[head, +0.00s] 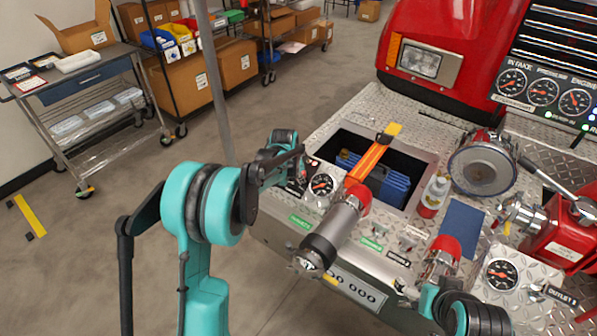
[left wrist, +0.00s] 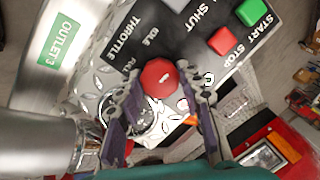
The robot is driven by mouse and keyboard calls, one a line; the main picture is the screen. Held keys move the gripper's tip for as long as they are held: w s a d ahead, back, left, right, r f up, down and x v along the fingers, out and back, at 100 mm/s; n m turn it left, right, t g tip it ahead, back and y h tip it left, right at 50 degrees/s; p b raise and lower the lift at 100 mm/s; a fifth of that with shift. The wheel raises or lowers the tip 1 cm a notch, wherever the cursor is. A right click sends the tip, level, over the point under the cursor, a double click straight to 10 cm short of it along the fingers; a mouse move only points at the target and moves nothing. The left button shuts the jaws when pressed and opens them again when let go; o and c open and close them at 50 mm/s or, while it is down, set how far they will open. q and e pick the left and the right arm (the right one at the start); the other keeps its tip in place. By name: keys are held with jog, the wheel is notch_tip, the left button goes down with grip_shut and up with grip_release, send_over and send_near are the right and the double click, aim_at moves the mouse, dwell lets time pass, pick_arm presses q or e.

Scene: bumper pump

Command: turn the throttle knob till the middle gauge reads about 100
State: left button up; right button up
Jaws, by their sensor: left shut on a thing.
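The throttle knob (left wrist: 160,78) is a round red knob on a dark label plate (left wrist: 135,35) marked THROTTLE and IDLE in the left wrist view. My left gripper (left wrist: 163,97) has a finger on each side of it and is shut on it. In the head view my left gripper (head: 298,172) reaches the far left corner of the metal deck and largely hides the knob. The middle gauge (head: 543,92) is on the upright panel at the upper right. Its needle is too small to read exactly.
Red STOP (left wrist: 222,41) and green START (left wrist: 254,12) buttons lie close to the knob. A separate gauge (head: 321,185) sits beside my left gripper. A silver nozzle (head: 332,237) projects from the deck. A shelf cart (head: 85,85) stands left across open floor.

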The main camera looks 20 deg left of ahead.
pick_arm(q)
jog(key=m, duration=0.4)
jog(key=shift+s+m+t, duration=0.1)
jog(key=shift+m+t, duration=0.5)
jog(key=shift+m, duration=1.6)
jog(key=o, duration=1.1)
jog(key=shift+o, duration=0.2)
jog(key=v, duration=1.2)
